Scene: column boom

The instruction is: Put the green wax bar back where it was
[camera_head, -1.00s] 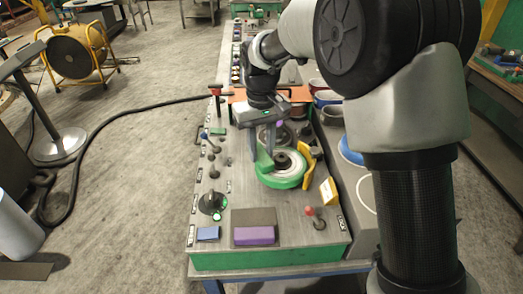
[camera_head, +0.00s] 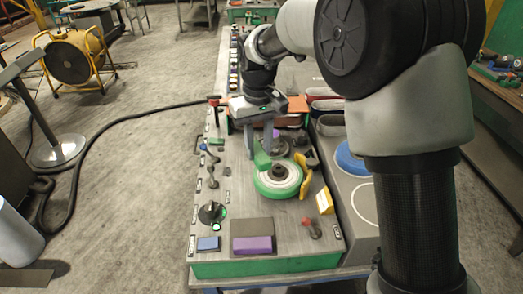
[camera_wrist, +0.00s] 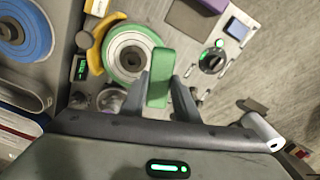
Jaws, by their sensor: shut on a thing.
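The green wax bar (camera_head: 261,155) is held in my gripper (camera_head: 263,147), with its lower end over the far left edge of the green-rimmed polishing wheel (camera_head: 278,181). In the wrist view the bar (camera_wrist: 161,76) stands out between the two fingers (camera_wrist: 166,98), beside the wheel (camera_wrist: 131,50). The bar overlaps the wheel's rim in the picture; I cannot tell whether they touch. Which spot the bar came from does not show.
A purple bar (camera_head: 253,244) on a brown pad (camera_head: 252,226) and a blue block (camera_head: 208,243) sit at the panel's near end. A yellow guard (camera_head: 306,180), a red-knobbed lever (camera_head: 311,224) and a dark knob (camera_head: 211,212) stand up. Bins are at the right.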

